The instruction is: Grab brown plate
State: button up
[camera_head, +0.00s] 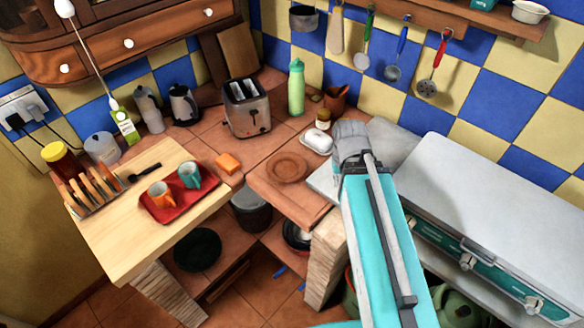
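The brown plate (287,168) lies flat on the terracotta-tiled counter in the head view, near the counter's front edge and just left of my arm. It looks empty and nothing covers it. My teal arm rises from the bottom right to a grey joint to the right of the plate and apart from it in the picture. My gripper itself does not show, so I cannot see its fingers or whether it holds anything.
A white butter dish (318,141) and a jar (323,119) stand behind the plate. An orange block (228,163) lies to its left. A toaster (246,107) and a green bottle (296,87) stand farther back. A red tray (172,202) with two cups is at left.

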aim_at(283, 167)
jog(key=z, duration=0.05)
jog(key=k, duration=1.5)
jog(key=u, duration=0.4)
jog(key=i, duration=1)
jog(key=z, duration=0.05)
